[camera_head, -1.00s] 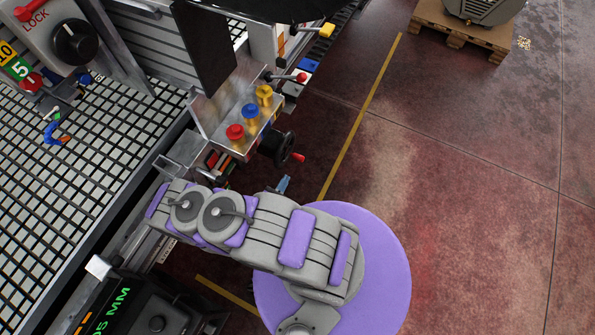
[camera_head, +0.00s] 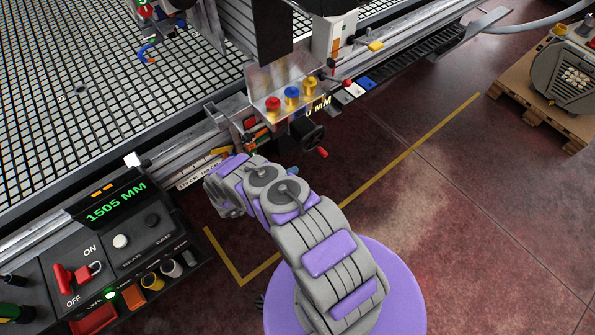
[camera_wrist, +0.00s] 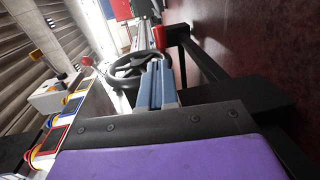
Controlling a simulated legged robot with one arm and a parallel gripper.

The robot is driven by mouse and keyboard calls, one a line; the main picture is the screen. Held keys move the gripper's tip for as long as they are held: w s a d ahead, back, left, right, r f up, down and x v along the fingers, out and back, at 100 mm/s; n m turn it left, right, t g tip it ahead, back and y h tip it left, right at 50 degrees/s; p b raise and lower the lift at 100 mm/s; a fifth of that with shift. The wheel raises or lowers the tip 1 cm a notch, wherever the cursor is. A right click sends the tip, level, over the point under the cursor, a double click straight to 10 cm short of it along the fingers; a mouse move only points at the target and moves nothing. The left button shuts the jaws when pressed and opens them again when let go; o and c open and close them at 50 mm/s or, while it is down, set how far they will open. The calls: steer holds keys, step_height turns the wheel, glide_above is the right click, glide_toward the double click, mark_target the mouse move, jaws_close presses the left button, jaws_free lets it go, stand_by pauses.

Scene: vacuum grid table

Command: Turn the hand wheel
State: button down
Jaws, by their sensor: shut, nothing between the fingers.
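The hand wheel (camera_head: 311,134) is a dark wheel with a red handle (camera_head: 323,153), on the machine's edge below a metal bracket with coloured knobs. In the wrist view the black hand wheel (camera_wrist: 124,74) is ahead, slightly left of my fingers, and its red handle (camera_wrist: 159,38) stands just beyond the fingertips. My gripper (camera_wrist: 158,68) has blue fingers, shut with nothing between them. Its tips overlap the wheel's right side in this view; I cannot tell whether they touch it. In the head view my arm mostly hides the gripper.
Red, blue and gold knobs (camera_head: 292,94) sit on the bracket above the wheel. A control console (camera_head: 125,250) with a green display is at lower left. The grid table (camera_head: 80,100) fills the upper left. A motor on a pallet (camera_head: 540,115) stands right. The floor between is open.

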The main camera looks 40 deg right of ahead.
steer(key=b, duration=0.1)
glide_toward(317, 144)
steer(key=s+d+f, duration=0.4)
steer(key=d, duration=0.1)
steer(key=shift+w+d+r, duration=0.15)
steer(key=shift+d+r, duration=0.15)
steer(key=shift+d, duration=0.15)
